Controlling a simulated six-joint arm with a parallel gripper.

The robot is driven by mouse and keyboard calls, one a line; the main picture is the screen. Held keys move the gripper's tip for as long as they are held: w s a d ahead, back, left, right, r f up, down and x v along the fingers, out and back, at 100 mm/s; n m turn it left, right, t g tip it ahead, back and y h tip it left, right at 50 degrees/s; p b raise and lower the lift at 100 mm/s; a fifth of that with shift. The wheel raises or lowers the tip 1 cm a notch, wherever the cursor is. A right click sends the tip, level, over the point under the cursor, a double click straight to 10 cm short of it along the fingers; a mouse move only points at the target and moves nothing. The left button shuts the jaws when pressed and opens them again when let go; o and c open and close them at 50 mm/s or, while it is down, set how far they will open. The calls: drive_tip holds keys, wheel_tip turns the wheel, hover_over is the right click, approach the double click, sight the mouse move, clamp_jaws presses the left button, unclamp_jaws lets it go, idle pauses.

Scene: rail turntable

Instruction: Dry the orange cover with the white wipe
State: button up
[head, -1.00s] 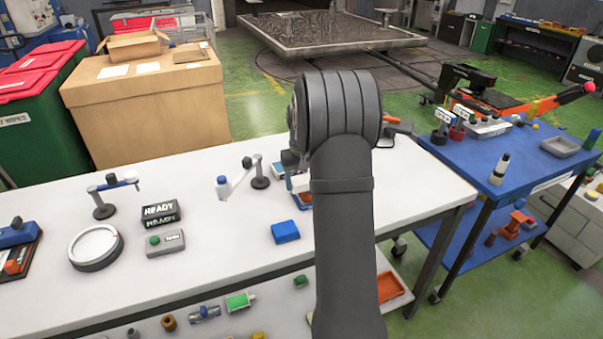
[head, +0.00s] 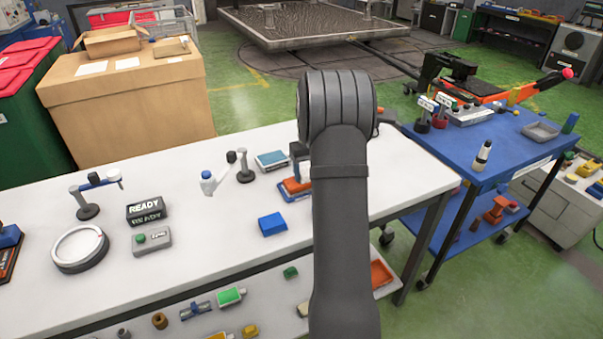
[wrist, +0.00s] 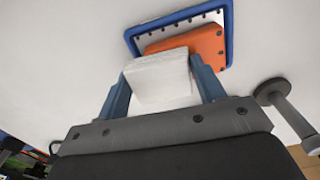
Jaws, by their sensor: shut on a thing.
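The orange cover (wrist: 205,45) lies on a pale panel with a blue rim (wrist: 230,30) and dark dots along its border. In the head view, the orange cover (head: 294,186) shows just left of my arm on the white table, partly hidden. My gripper (wrist: 161,76) is shut on the white wipe (wrist: 160,82), a thick white block between its two blue fingers. The wipe overlaps the cover's near edge in the wrist view. I cannot tell whether they touch. My arm hides most of the gripper and the wipe in the head view.
A jointed stand (head: 241,168), a teal-topped tray (head: 272,160) and a blue block (head: 272,224) are near the cover. A blue cart (head: 455,150) is at right.

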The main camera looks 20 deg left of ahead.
sight(287, 186)
drive_tip(key=shift+w+d, duration=0.35)
drive_tip(key=shift+s+a, duration=2.9)
drive_tip(key=shift+s, duration=0.25)
wheel_tip(287, 186, up, 8)
